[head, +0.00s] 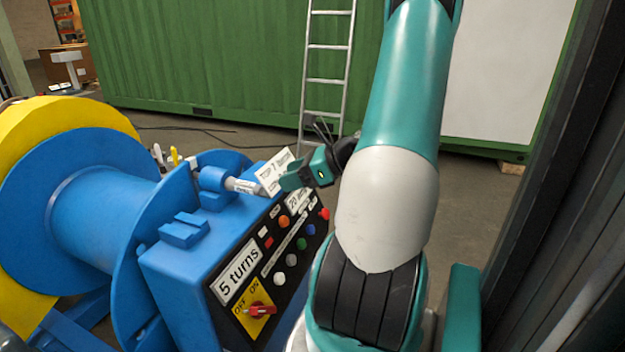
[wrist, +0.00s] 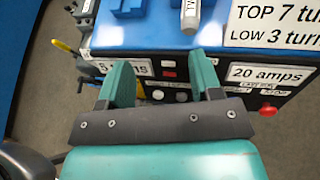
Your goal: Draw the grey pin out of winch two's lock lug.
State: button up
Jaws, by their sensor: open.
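The grey pin (head: 243,186) lies roughly level in the blue lock lug (head: 213,180) on top of the blue winch box. Its free end points toward my gripper. In the wrist view the grey pin (wrist: 190,14) shows at the top edge with part of a white label on it; the lug lies outside that view. My gripper (head: 290,181) is open and empty near the pin's outer end, by a white text plate. In the wrist view my gripper's two teal fingers (wrist: 162,62) are apart, in front of the panel face, with the pin beyond them toward the right finger.
The control panel carries a "5 turns" label (head: 238,272), a red switch (head: 262,309) and several coloured buttons. The white "TOP 7 turns" plate (wrist: 270,25) stands beside the pin. The blue drum (head: 105,210) is at left, a ladder (head: 328,80) behind, a dark post (head: 560,180) at right.

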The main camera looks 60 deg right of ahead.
aim_at(261, 186)
jog(key=s+d+f+m+t+h, duration=0.1)
jog(key=s+d+m+h, duration=0.1)
jog(key=s+d+m, duration=0.15)
jog(key=x, duration=1.7)
jog(key=shift+w+a+r, duration=0.15)
jog(key=shift+w+a, duration=0.1)
jog(key=shift+w, duration=0.15)
grip_shut()
jog(key=s+d+p, duration=0.1)
jog(key=s+p, duration=0.3)
jog(key=s, duration=1.4)
jog(key=shift+s+d, duration=0.2)
jog(key=shift+d, duration=0.05)
dwell(0.8)
jog(key=shift+r, duration=0.1)
